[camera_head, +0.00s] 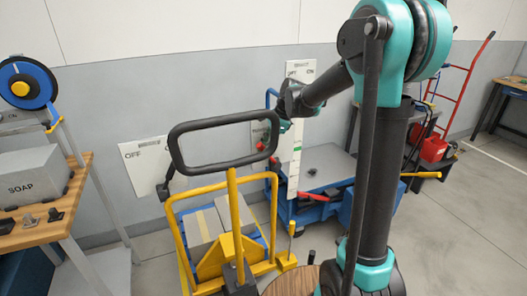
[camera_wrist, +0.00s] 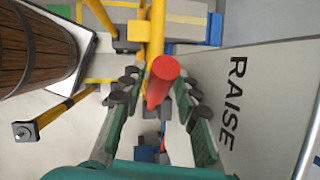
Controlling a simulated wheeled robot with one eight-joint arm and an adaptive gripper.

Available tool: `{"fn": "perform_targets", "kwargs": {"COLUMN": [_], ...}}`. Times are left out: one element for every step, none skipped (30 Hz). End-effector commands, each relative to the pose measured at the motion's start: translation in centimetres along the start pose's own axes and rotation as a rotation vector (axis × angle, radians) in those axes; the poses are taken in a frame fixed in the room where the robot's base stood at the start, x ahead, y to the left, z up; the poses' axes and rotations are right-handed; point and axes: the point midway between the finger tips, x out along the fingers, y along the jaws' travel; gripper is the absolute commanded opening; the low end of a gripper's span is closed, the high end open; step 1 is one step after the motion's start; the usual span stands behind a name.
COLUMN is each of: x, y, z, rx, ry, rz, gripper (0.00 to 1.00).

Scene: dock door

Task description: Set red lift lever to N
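The red lift lever's rounded grip (camera_wrist: 161,80) points toward the camera in the wrist view, between the fingers of my gripper (camera_wrist: 158,100). The fingers stand apart on both sides with visible gaps, so my gripper is open around or just behind the grip; I cannot tell the exact depth. A pale panel (camera_wrist: 250,85) marked "RAISE" is close on the right; no N mark is readable. In the head view, a small red knob (camera_head: 260,146) shows in front of a grey panel on the wall side, just below left of my gripper (camera_head: 282,123).
A yellow trolley (camera_head: 212,184) with a black loop handle (camera_head: 222,119) stands in front, partly before the lever. A blue lift table (camera_head: 322,170) is behind it. A wooden barrel (camera_wrist: 35,50) is close on the left in the wrist view. Open floor lies at right.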

Motion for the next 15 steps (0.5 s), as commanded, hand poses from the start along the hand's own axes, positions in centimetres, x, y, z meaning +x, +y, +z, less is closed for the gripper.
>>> {"fn": "perform_targets", "kwargs": {"x": [0.26, 0.35, 0.44, 0.48, 0.51, 0.51, 0.51, 0.50, 0.50, 0.49, 0.49, 0.49, 0.48, 0.48, 0.48], "y": [0.00, 0.00, 0.02, 0.02, 0.02, 0.03, 0.02, 0.02, 0.02, 0.02, 0.02, 0.02, 0.02, 0.02, 0.02], "z": [0.00, 0.00, -0.01, -0.01, -0.01, -0.01, -0.01, -0.02, -0.02, -0.02, -0.02, -0.02, -0.02, -0.02, -0.02], "rx": [0.000, 0.000, 0.000, 0.000, 0.001, 0.001, 0.001, 0.001, 0.001, 0.001, 0.001, 0.001, 0.001, 0.000, 0.001], "ry": [0.000, 0.000, 0.000, 0.000, 0.000, 0.000, 0.000, 0.000, 0.000, 0.000, 0.000, 0.000, 0.000, 0.000, 0.000], "rz": [0.000, 0.000, 0.000, 0.000, 0.000, 0.000, 0.000, 0.000, 0.000, 0.000, 0.000, 0.000, 0.000, 0.000, 0.000], "gripper": [0.31, 0.31, 0.31, 0.31, 0.31, 0.31, 0.31, 0.31, 0.31, 0.31, 0.29, 0.24, 0.21, 0.17, 0.12]}}
